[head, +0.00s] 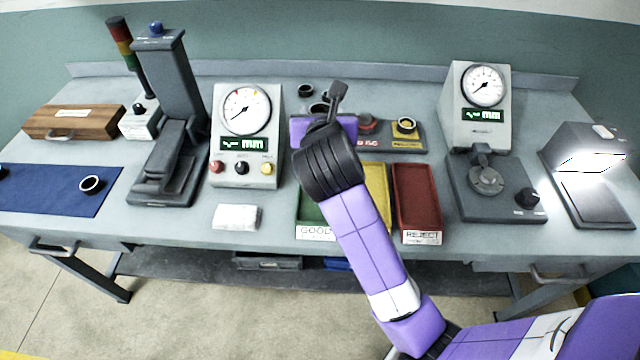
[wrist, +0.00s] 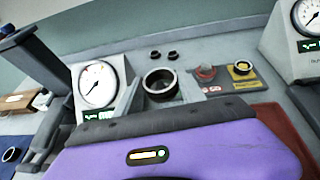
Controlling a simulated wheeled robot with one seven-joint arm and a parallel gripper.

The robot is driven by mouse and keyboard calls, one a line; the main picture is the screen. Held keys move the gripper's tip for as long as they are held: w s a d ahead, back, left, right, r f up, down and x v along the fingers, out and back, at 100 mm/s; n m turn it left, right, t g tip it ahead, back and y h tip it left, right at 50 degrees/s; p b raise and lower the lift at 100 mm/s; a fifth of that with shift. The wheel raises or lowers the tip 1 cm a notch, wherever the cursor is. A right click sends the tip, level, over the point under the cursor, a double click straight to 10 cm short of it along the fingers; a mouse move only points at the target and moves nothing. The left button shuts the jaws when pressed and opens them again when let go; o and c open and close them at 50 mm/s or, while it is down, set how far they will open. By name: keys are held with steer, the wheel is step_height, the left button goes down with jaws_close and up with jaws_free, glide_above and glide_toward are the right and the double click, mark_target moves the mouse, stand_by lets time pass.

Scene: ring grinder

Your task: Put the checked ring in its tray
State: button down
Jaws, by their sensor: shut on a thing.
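My gripper (head: 322,108) is over the back middle of the bench, above and behind the trays. In the wrist view my gripper (wrist: 160,92) is shut on a dark ring (wrist: 158,80) with a brownish rim, its grey fingers on either side. In the head view my wrist partly hides the grip. The green tray (head: 309,214) labelled GOOD is partly hidden by my arm. A yellow tray (head: 378,183) is beside it, its label hidden. The red tray (head: 417,200) labelled REJECT is at the right.
A dial gauge (head: 246,125) stands left of my arm, another (head: 478,105) at the right. Two small dark rings (wrist: 155,54) (wrist: 173,55) sit at the back. A dark holder (head: 420,140) carries a ring on yellow (head: 406,124). A ring (head: 91,184) lies on the blue mat (head: 50,195).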

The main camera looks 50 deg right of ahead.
step_height(320, 180, down, 19)
steer(key=shift+a+b, duration=0.15)
steer(key=shift+b, duration=0.7)
steer(key=shift+f, duration=0.15)
steer(key=c, duration=1)
jaws_free()
steer(key=shift+o, duration=0.2)
steer(key=shift+r, duration=0.2)
steer(key=v, duration=1.2)
